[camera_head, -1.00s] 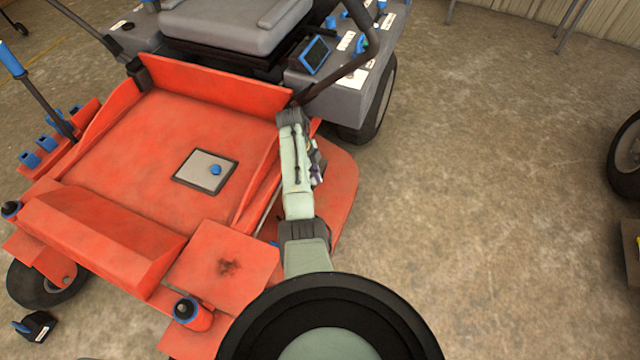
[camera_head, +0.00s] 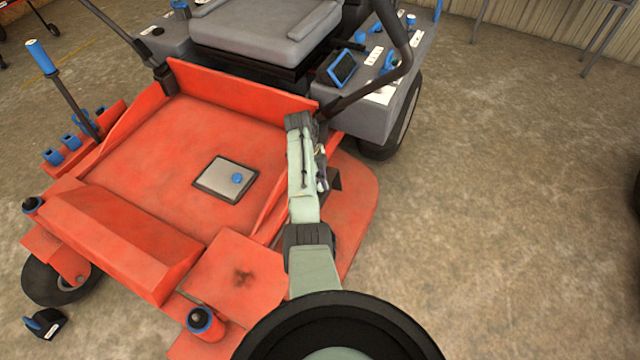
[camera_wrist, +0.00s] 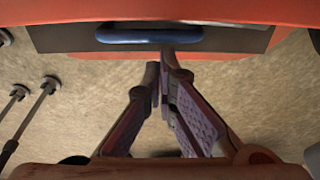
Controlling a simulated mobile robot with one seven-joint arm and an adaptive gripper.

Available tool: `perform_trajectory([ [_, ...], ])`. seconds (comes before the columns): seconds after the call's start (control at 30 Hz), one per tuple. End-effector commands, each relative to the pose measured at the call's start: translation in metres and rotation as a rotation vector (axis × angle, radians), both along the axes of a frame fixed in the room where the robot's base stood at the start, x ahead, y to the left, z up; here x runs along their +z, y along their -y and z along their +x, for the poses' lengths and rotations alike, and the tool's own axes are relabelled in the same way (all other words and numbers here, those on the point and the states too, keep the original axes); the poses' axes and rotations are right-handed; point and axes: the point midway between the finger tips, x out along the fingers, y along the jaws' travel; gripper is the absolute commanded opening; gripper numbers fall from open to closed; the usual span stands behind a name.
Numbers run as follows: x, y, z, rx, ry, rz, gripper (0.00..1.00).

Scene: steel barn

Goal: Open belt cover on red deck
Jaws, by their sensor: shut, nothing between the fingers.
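A dark panel (camera_wrist: 75,38) with a blue bar handle (camera_wrist: 150,34) sits at a red edge of the mower in the wrist view. I cannot tell how far this panel is open. My gripper (camera_wrist: 160,82) is shut and empty, its fingertips just below the handle in the picture; contact is unclear. In the head view the red deck (camera_head: 357,210) lies right of my arm, with a small dark angled piece (camera_head: 335,179) beside the arm. My arm hides most of the gripper there. A grey plate with a blue knob (camera_head: 237,178) lies flat on the red footplate (camera_head: 160,150).
The seat (camera_head: 265,35), grey side console (camera_head: 370,85) and dark lever bar (camera_head: 375,85) stand behind my arm. A rear wheel (camera_head: 390,135) is below the console. Thin stand legs (camera_head: 480,22) stand at the back.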

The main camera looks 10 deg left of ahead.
Motion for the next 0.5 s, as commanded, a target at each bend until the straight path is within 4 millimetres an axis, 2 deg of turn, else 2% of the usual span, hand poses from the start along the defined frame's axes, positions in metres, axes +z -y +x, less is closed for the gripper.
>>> perform_trajectory([
  [0.17, 0.002, 0.000, 0.000, 0.000, 0.001, 0.000, 0.00],
  [0.27, 0.010, -0.003, 0.002, 0.001, 0.003, 0.000, 0.00],
  [0.5, 0.057, -0.015, 0.006, 0.002, 0.004, 0.002, 0.00],
])
